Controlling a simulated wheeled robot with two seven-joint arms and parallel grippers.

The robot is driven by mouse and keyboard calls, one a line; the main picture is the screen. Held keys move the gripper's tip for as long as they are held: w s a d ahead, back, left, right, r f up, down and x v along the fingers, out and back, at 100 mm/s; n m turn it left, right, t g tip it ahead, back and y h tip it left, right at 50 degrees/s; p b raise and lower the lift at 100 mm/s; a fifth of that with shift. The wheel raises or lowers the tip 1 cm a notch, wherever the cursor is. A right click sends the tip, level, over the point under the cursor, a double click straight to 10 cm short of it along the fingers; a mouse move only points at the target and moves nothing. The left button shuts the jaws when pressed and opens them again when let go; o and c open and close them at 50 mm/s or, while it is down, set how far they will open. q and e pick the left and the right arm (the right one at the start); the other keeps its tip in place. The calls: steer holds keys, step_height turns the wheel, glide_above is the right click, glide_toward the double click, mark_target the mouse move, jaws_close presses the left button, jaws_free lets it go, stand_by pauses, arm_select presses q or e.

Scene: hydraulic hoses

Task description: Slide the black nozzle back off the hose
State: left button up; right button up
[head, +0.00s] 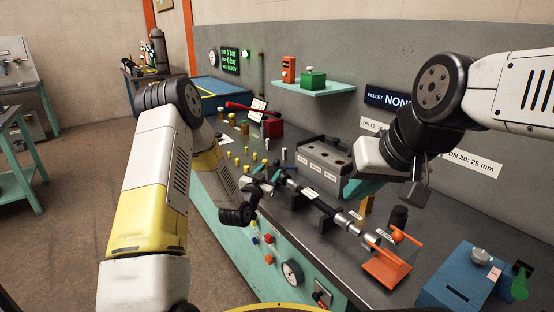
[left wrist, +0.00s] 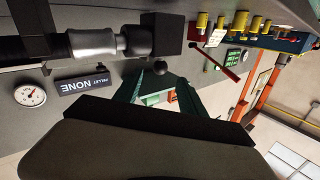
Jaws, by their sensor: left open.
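The black hose (head: 318,203) lies along the bench with silver fittings at its ends. In the left wrist view a silver fitting (left wrist: 92,43) runs into a dark collar and a black block with a small round knob, which looks like the black nozzle (left wrist: 162,33). My left gripper (head: 262,181) is at the left end of the hose. Its two teal fingers (left wrist: 158,90) are apart with nothing between them, close to the block but apart from it in the picture. My right gripper (head: 385,190) hangs above the bench, right of the hose; its finger gap is not clear.
A grey block with holes (head: 325,160) stands behind the hose. An orange stand (head: 387,267) is at the hose's right end, and a blue box (head: 458,287) stands further right. Several small yellow fittings (head: 238,160) stand to the left. A teal shelf (head: 315,88) is on the wall.

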mark_target(275, 164)
arm_select(q)
steer(key=x, duration=0.7)
steer(key=shift+w+d, duration=0.15)
steer(key=shift+w, duration=0.2)
steer(key=shift+c, duration=0.5)
jaws_close()
stand_by(0.5)
